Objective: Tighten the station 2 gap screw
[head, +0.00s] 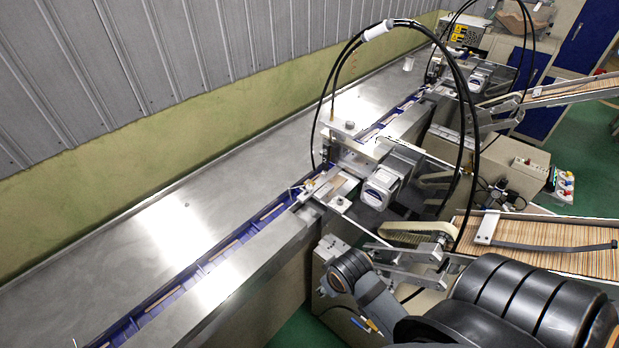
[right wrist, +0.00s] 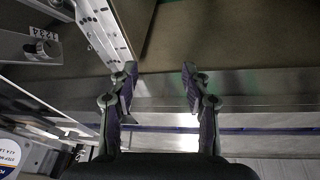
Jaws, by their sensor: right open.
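My right gripper (right wrist: 160,72) is open in the right wrist view, with nothing between its fingertips. In the head view a near station (head: 360,165) and a far station (head: 470,75) stand along the conveyor; no station numbers are readable. A small knob (head: 349,125) tops the near station. My right gripper is not clearly visible in the head view.
A blue conveyor channel (head: 205,265) runs diagonally along a mostly clear steel table (head: 130,235). Black cables (head: 468,120) arch over the near station. A sloped tray of sticks (head: 545,240) lies behind my right arm. A slotted metal bar (right wrist: 103,30) is close to the left finger.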

